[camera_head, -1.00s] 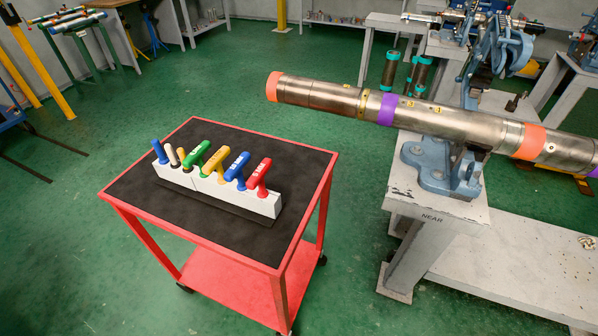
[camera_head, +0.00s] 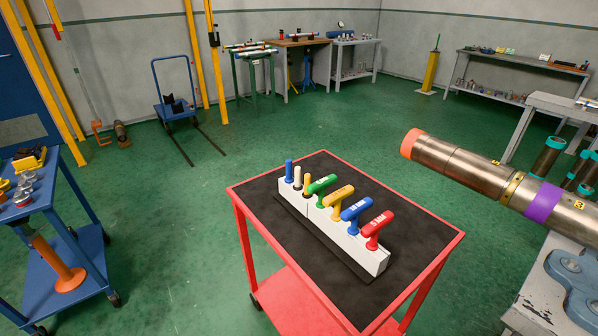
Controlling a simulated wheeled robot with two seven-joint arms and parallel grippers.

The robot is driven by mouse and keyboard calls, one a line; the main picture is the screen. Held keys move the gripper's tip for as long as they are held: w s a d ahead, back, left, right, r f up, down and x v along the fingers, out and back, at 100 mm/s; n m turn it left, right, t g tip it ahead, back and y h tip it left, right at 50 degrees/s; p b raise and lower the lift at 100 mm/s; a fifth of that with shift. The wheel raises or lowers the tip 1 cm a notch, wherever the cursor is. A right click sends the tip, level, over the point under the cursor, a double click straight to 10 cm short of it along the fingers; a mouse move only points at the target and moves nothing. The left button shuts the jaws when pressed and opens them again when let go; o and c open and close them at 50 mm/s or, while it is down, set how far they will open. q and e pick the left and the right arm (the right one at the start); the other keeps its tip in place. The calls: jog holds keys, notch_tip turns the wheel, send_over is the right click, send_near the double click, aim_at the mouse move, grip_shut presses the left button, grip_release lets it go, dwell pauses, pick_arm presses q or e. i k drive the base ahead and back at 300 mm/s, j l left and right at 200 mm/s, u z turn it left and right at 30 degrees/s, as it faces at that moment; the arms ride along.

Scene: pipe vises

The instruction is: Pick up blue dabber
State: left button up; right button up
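A white rack (camera_head: 345,238) stands on the black top of a red cart and holds a row of upright tools. At its far left end is a slim blue cylinder (camera_head: 289,171). Further right is a blue T-shaped handle (camera_head: 356,211) with white marking, between a yellow handle (camera_head: 338,199) and a red handle (camera_head: 376,225). I cannot tell from the picture which blue piece is called the dabber. A green handle (camera_head: 319,186) and two pale slim pieces (camera_head: 301,180) stand between. Neither of my grippers shows.
The red cart (camera_head: 448,249) has free black top around the rack. A large steel pipe (camera_head: 470,178) with orange and purple bands juts in at right, above a blue vise base (camera_head: 578,280). A blue cart (camera_head: 88,250) stands at left. Green floor (camera_head: 185,235) between the carts is clear.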

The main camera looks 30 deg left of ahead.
aim_at(289, 179)
jog(key=i+j+z, duration=0.1)
jog(key=j+z, duration=0.25)
jog(key=j, duration=1.2)
jog(key=j+z, duration=0.3)
jog(key=j, duration=1.25)
